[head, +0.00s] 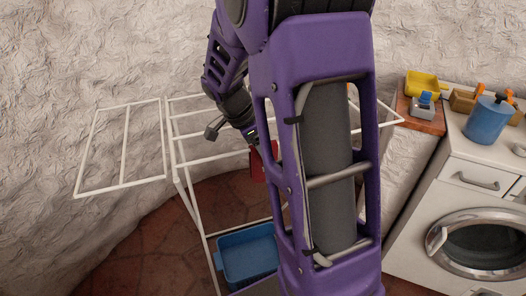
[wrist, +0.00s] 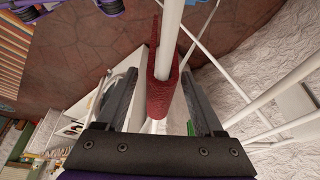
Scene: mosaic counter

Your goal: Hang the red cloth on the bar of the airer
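The red cloth (wrist: 162,92) is folded around a white bar of the airer (wrist: 171,30) in the wrist view, with red on both sides of the bar. In the head view a small part of the cloth (head: 257,166) shows beside my arm; the rest is hidden. The white airer (head: 124,146) stands against the wall with its wings spread. My gripper (wrist: 158,76) is open, its two dark fingers on either side of the cloth and bar, with gaps visible between fingers and cloth. In the head view my arm hides most of the gripper.
A blue basket (head: 248,254) sits low within the airer's frame. At right are a washing machine (head: 480,245) with a blue container (head: 487,122) on top, and a wooden surface (head: 421,119) with a yellow tray (head: 424,84). Thin airer rods surround the gripper.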

